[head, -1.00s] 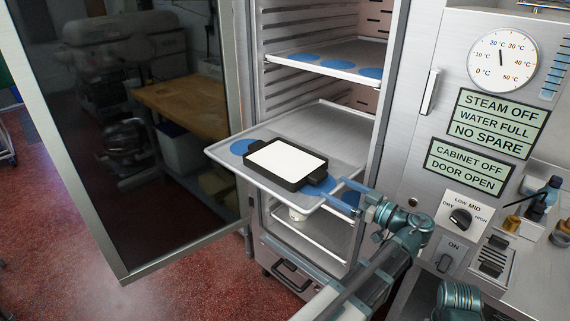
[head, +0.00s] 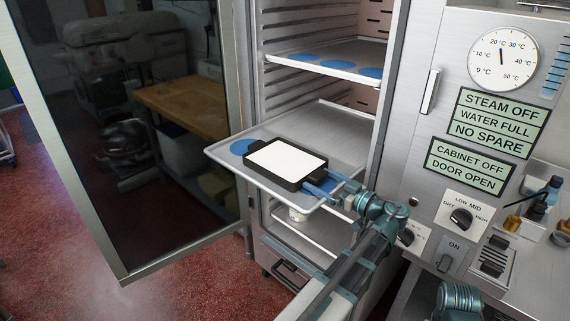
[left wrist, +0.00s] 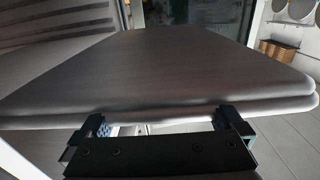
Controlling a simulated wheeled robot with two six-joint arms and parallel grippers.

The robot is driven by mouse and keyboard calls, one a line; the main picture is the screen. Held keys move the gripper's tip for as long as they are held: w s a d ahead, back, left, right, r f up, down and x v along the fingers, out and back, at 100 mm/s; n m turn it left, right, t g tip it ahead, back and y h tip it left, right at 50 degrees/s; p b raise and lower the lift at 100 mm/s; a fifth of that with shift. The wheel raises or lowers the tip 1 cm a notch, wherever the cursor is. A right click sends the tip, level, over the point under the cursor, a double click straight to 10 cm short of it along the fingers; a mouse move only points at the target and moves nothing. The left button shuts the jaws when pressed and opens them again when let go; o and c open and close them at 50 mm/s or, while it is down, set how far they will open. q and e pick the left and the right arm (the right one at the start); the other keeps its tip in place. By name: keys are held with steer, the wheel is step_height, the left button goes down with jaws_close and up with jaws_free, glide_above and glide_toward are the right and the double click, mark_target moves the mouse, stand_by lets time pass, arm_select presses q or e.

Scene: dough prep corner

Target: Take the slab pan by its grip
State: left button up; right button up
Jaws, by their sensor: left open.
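The slab pan (head: 248,165) is a dark rectangular pan holding a flat white slab (head: 287,158). In the head view it lies on a pulled-out metal tray (head: 232,135), with one grip at its far left end and the other at its near right end. My left gripper (head: 326,186) is open, its blue fingers at the near right grip. I cannot tell whether that grip lies between them. In the left wrist view the open fingers (left wrist: 162,122) lie against a broad grey metal surface (left wrist: 170,70), and I cannot make out the pan. My right gripper is not in view.
Blue discs (head: 241,147) lie on the tray around the pan. Another tray with blue discs (head: 303,57) sits above. The cabinet's glass door (head: 130,130) stands open at left. A control panel (head: 485,140) is close on the right.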

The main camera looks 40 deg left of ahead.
arm_select(q)
jaws_close()
stand_by(0.3)
